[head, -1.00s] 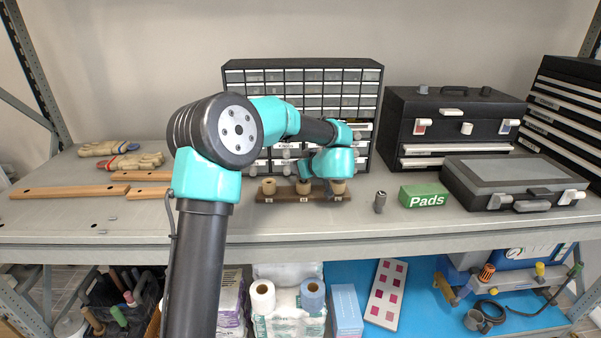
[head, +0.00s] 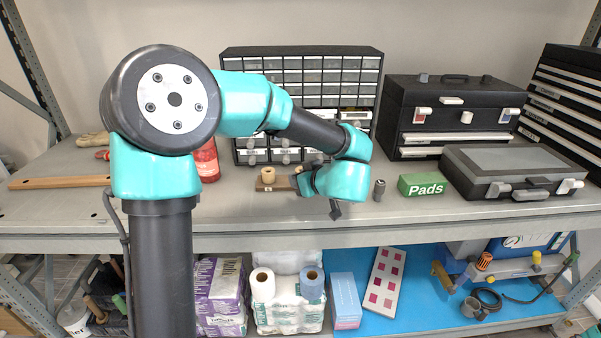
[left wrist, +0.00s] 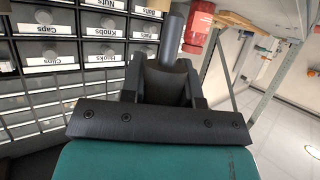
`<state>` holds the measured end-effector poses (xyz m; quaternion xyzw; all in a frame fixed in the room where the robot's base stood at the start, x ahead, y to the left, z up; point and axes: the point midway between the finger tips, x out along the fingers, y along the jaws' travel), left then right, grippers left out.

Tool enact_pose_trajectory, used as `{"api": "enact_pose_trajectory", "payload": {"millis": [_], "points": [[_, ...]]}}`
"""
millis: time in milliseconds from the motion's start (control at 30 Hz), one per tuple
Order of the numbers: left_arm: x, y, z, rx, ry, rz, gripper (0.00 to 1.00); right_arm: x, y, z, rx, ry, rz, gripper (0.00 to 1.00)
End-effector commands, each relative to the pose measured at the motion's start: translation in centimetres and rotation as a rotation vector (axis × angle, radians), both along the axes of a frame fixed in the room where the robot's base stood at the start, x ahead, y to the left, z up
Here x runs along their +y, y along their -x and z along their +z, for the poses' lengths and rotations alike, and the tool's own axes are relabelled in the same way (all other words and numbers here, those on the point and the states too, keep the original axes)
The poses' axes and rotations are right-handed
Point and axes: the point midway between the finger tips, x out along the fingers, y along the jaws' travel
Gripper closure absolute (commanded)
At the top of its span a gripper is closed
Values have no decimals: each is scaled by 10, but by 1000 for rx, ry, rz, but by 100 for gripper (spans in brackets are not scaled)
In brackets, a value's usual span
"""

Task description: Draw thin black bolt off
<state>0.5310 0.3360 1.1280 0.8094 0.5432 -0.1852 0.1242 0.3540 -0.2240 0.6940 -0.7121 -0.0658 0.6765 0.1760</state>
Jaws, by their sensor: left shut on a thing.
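My left gripper (left wrist: 168,85) is shut on the thin black bolt (left wrist: 172,40), a dark smooth cylinder that sticks out beyond the fingers in the left wrist view. In the head view the left gripper (head: 304,182) points left over the brown wooden strip (head: 262,187), and I cannot make out the bolt there. A cream spool-like ring (head: 268,173) stands on the strip's left part. My wrist and gripper hide the strip's right part. I cannot tell whether the bolt is clear of the strip. My right gripper is not in view.
A drawer cabinet (head: 300,63) stands behind my arm. A red bottle (head: 207,162) is left of the strip. A small dark cylinder (head: 379,190), a green Pads box (head: 423,185) and a grey-black case (head: 510,165) lie to the right. The front shelf strip is clear.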

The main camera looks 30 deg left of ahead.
Motion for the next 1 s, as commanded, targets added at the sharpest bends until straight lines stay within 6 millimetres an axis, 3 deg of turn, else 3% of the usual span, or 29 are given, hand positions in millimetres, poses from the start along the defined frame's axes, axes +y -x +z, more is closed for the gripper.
{"api": "enact_pose_trajectory", "payload": {"millis": [567, 1000], "points": [[0, 1, 1, -1, 0, 0, 96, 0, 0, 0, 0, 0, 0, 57], [0, 1, 19, -2, 1, 2, 96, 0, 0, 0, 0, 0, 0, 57]]}}
